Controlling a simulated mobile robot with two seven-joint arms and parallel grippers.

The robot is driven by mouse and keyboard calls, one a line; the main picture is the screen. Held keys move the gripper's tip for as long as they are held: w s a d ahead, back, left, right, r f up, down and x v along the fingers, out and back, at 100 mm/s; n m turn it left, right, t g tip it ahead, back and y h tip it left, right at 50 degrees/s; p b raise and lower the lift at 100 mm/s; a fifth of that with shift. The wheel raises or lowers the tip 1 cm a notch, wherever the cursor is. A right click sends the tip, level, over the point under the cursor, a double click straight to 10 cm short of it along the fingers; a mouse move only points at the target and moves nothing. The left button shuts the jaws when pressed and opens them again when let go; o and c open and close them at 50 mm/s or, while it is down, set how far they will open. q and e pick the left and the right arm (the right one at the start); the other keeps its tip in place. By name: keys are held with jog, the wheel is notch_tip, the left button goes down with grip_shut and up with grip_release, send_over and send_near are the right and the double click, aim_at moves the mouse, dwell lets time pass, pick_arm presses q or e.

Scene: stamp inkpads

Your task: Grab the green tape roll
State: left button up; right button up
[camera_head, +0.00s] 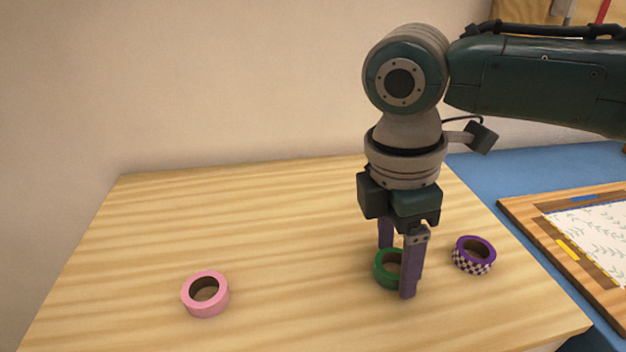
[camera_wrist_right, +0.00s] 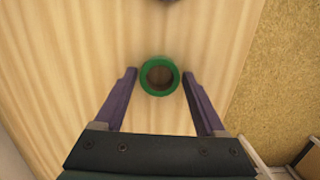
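The green tape roll (camera_head: 383,272) lies flat on the wooden table, partly hidden behind one finger of my right gripper in the head view. My right gripper (camera_head: 397,270) points down over it, with its two purple fingers apart. In the right wrist view the green roll (camera_wrist_right: 160,76) sits roughly between and just beyond the fingertips of the open right gripper (camera_wrist_right: 158,73), with a gap on each side. I see no contact, and the fingers hold nothing. My left gripper is not in view.
A purple checkered tape roll (camera_head: 473,256) lies close to the right of the gripper. A pink tape roll (camera_head: 205,294) lies at the left front of the wooden table (camera_head: 250,220). A wood-framed board (camera_head: 570,240) lies on a blue surface at the right. The table's middle and back left are clear.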

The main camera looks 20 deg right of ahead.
jog(key=c, duration=1)
jog(key=shift+o, duration=0.2)
jog(key=shift+r, duration=0.15)
